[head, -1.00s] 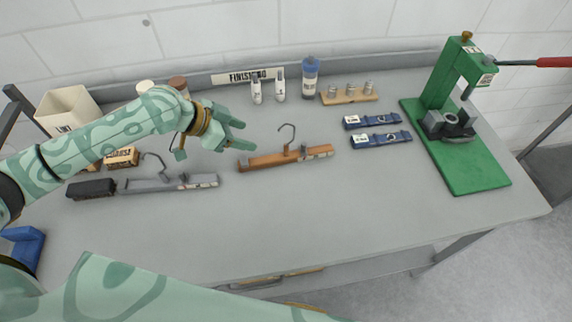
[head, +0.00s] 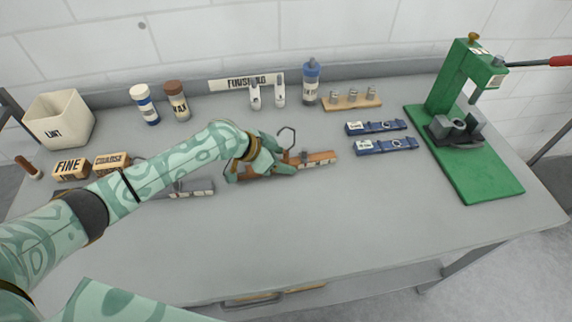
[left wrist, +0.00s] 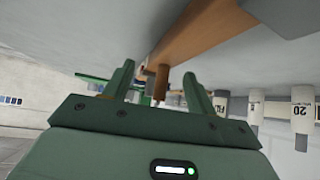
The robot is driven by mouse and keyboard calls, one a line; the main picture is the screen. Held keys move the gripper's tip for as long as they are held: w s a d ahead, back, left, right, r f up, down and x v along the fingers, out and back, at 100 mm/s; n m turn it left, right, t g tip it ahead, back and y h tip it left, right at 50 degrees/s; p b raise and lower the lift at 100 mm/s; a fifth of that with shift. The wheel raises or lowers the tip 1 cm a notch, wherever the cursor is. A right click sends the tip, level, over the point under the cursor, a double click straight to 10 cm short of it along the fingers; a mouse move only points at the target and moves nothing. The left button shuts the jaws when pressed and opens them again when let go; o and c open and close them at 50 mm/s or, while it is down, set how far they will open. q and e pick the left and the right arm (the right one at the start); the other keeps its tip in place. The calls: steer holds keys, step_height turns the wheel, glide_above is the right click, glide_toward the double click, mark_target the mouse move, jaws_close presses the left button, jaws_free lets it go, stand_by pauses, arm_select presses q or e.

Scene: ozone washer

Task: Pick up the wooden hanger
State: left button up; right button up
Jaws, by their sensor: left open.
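The wooden hanger (head: 318,159) lies on the grey table in the middle of the head view, its metal hook standing up. My left gripper (head: 264,168) is over the hanger's left half and hides part of it. In the left wrist view the hanger's brown bar (left wrist: 198,35) runs down from the top right, and one part of it shows between the two fingers of the open left gripper (left wrist: 160,82). I cannot tell whether the fingers touch the wood. My right gripper is not in view.
A grey hanger (head: 200,188) lies to the left, partly under my left arm. Bottles (head: 311,85) and a peg board (head: 350,102) line the back. The front of the table is clear.

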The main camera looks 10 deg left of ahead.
arm_select(q)
steer(key=shift+x, duration=1.2)
steer(key=shift+a, duration=0.1)
steer(key=shift+c, duration=0.7)
jaws_close()
